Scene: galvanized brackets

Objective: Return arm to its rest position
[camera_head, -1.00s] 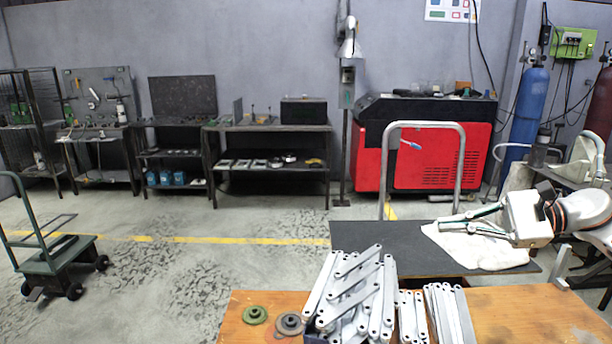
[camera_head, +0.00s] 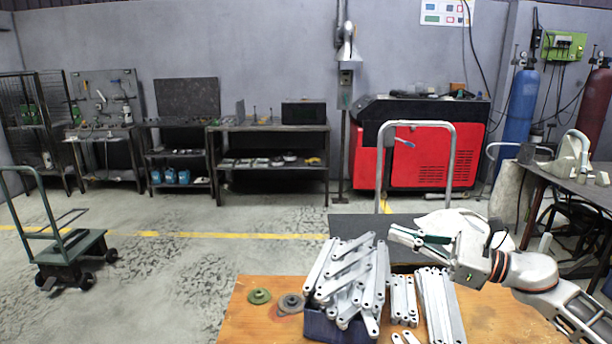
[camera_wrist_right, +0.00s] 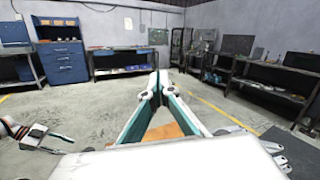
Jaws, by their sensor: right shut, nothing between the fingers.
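My right gripper (camera_head: 392,234) is in the head view, reaching in from the right above the wooden table's back edge. Its fingers point left and are closed together, with nothing between them. In the right wrist view its fingers (camera_wrist_right: 157,82) converge at the tips. Galvanized brackets (camera_head: 350,272) are heaped in a blue bin (camera_head: 322,326) left of and below the gripper, apart from it. More brackets (camera_head: 438,305) lie in rows beside the bin. What looks like my left gripper (camera_wrist_right: 48,138) shows at the left of the right wrist view; its jaw state is unclear.
The wooden table (camera_head: 255,318) also bears a green round part (camera_head: 259,296) and a grey one (camera_head: 291,303). Behind it is a dark tabletop (camera_head: 350,224) with a white cloth (camera_head: 445,221). A green cart (camera_head: 75,250) stands left; the floor between is open.

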